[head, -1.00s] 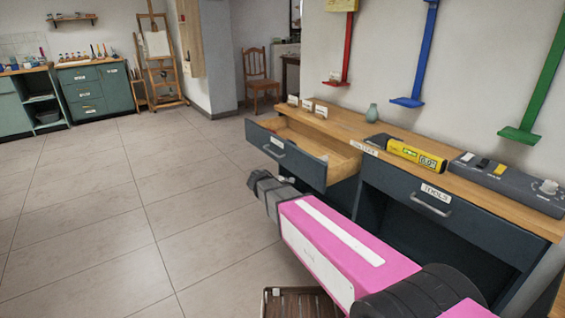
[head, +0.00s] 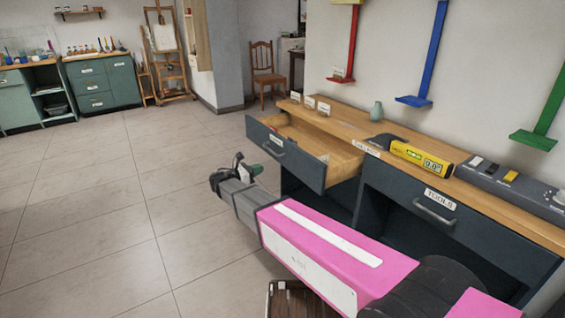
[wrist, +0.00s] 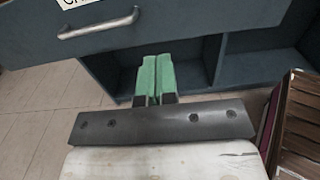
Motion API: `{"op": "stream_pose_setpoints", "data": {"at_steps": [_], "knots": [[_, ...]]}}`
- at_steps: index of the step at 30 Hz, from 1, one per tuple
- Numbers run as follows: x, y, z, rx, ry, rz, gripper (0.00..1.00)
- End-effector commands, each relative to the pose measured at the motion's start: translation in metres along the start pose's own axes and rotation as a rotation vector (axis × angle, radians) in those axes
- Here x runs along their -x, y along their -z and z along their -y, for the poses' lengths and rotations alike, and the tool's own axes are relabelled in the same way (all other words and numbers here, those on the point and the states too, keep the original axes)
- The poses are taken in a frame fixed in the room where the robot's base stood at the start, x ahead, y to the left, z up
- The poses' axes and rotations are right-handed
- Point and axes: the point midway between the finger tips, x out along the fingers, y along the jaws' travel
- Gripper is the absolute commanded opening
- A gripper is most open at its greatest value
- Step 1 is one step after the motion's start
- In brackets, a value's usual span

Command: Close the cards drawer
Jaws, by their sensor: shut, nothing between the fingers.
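The cards drawer (head: 290,158) is a dark blue-grey drawer with a light wood inside, pulled out from the left part of the wooden-topped bench in the head view. Its front carries a bar handle and a white label. In the wrist view the drawer front (wrist: 190,22) spans the top, with its handle at the upper left and the label partly cut off. My gripper (wrist: 157,60) has its green fingers together and empty, below the drawer front in that picture. In the head view my gripper (head: 251,171) is in front of the drawer, apparently apart from it.
The tools drawer (head: 434,225) is to the right, apparently shut. The bench top (head: 345,132) holds small cards, a vase, a yellow level and a grey device. A slatted brown item (head: 290,300) is low in front. The tiled floor at left is clear.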

Motion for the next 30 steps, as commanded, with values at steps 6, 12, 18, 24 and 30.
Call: {"op": "stream_pose_setpoints", "data": {"at_steps": [6, 12, 18, 24, 30], "knots": [[-0.026, 0.000, 0.001, 0.001, 0.002, 0.001, 0.00], [-0.064, 0.000, 0.001, 0.000, 0.004, 0.000, 0.00], [-0.100, 0.000, 0.001, -0.001, 0.003, 0.000, 0.00], [-0.127, 0.000, 0.000, -0.001, 0.001, -0.001, 0.00], [-0.138, 0.000, 0.001, -0.001, 0.002, -0.001, 0.00]]}}
